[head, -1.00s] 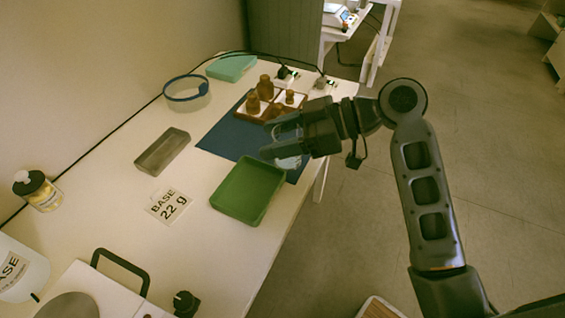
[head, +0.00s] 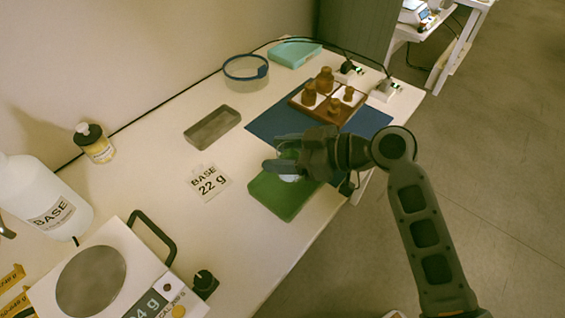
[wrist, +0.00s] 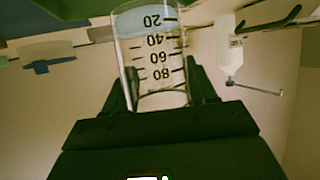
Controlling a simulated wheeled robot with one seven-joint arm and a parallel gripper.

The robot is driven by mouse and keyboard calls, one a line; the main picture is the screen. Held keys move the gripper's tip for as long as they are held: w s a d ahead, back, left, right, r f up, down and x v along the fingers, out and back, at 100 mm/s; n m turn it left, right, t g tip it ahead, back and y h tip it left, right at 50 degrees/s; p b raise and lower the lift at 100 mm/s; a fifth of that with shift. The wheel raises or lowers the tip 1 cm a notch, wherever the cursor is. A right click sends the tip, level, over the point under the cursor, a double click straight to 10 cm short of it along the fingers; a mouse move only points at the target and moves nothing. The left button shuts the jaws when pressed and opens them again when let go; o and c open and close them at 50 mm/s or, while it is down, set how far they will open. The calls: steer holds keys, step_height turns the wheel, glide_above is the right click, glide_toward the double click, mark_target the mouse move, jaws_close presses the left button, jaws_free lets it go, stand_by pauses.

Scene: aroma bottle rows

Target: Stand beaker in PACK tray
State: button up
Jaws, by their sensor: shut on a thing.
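A clear glass beaker (wrist: 155,50) with black graduation marks fills the upper middle of the wrist view, between my two fingers. My gripper (wrist: 160,82) is shut on it. In the head view my gripper (head: 283,154) is above the far part of the green tray (head: 284,203). The beaker's lower part (head: 290,178) shows pale below the fingers, over the tray. My gripper hides the tray's far right corner. I cannot tell whether the beaker touches the tray floor. I see no PACK lettering on the tray.
A blue mat (head: 262,124) with a brown rack (head: 328,115) of amber bottles lies behind the tray. A grey tray (head: 212,127) and a "BASE 22 g" card (head: 209,183) lie to the left. A scale (head: 92,280) and a white BASE bottle (head: 45,200) stand nearer.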

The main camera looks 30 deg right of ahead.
steer(key=shift+f, duration=1.95)
steer(key=shift+f, duration=0.15)
steer(key=o, duration=1.1)
steer(key=shift+c, duration=0.2)
steer(key=shift+r, duration=0.25)
steer(key=v, duration=1.2)
steer(key=shift+f+b, duration=0.15)
steer(key=shift+b, duration=0.15)
